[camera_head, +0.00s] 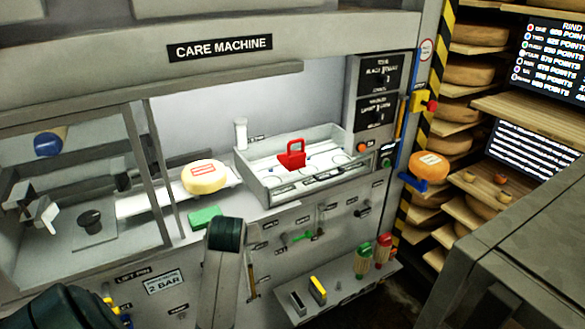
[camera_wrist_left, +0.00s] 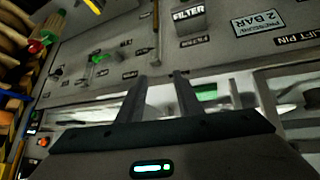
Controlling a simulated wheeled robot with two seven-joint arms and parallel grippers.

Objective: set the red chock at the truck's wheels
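A red block with a handle-like loop (camera_head: 291,155), possibly the red chock, sits in the light grey tray (camera_head: 262,188) on the machine's ledge in the head view. My left gripper (camera_wrist_left: 161,77) shows in the left wrist view, with its two dark fingers apart and nothing between them. It points at the machine's front panel, near a green block (camera_wrist_left: 207,92). The same green block (camera_head: 205,217) lies on the ledge left of the tray in the head view. I see no truck wheels. My right gripper is not in view.
A yellow cheese wheel (camera_head: 205,177) sits on the ledge left of the tray. An orange wheel (camera_head: 430,167) is by the shelves at right. Red and green handles (camera_head: 373,255) stand in a lower holder. A large grey box-like surface (camera_head: 515,225) fills the lower right.

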